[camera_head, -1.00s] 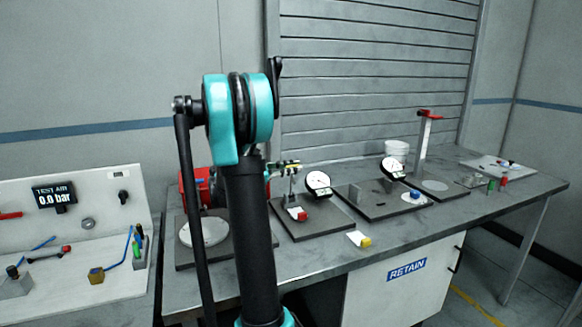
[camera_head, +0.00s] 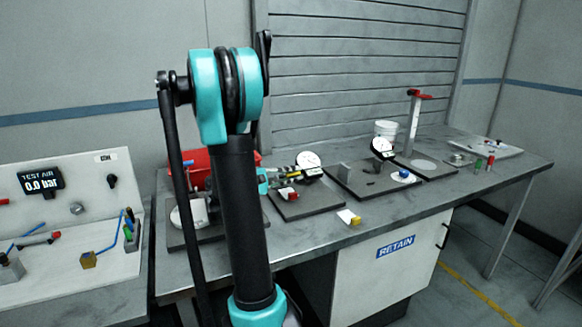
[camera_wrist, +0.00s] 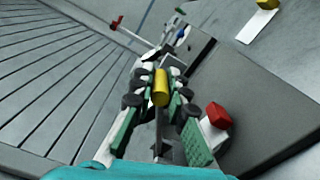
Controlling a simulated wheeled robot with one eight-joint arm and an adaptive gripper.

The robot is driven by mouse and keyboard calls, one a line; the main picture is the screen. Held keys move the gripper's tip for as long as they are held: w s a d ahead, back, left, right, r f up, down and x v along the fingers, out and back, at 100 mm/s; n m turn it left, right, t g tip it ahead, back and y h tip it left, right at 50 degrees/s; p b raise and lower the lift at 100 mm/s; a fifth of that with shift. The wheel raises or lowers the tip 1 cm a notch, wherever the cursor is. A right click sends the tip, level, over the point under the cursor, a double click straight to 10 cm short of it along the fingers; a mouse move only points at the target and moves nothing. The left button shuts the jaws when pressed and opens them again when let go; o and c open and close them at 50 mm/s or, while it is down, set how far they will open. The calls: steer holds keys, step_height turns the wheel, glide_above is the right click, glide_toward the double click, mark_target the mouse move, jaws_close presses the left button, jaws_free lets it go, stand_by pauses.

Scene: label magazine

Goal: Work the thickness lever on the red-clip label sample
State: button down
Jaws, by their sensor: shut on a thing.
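My gripper (camera_head: 285,178) is low in front of the thickness gauge, whose round white dial (camera_head: 309,161) stands behind it. In the wrist view my gripper (camera_wrist: 158,98) is shut on a yellow cylindrical knob (camera_wrist: 160,86), apparently the end of the thickness lever. The lever's other end is hidden behind the fingers. The red-clip label sample (camera_head: 288,194) lies on the gauge's dark base plate (camera_head: 302,208). In the wrist view the sample (camera_wrist: 214,121), white with a red clip, is just right of the right finger. Whether it sits under the gauge foot is hidden.
A yellow-clip sample (camera_head: 350,217) lies at the bench's front edge. A second dial gauge (camera_head: 382,147) with a blue-clip sample (camera_head: 403,176) is to the right, and a red-topped stand (camera_head: 414,122) is beyond. A red bin (camera_head: 200,162) is partly hidden by my arm.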

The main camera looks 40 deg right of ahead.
steer(key=shift+s+f+m, duration=0.15)
steer(key=shift+f+m, duration=0.15)
steer(key=shift+s+a+f, duration=0.15)
steer(key=shift+s+f, duration=0.15)
steer(key=shift+f, duration=0.4)
steer(key=c, duration=1.5)
jaws_free()
steer(key=v, duration=1.2)
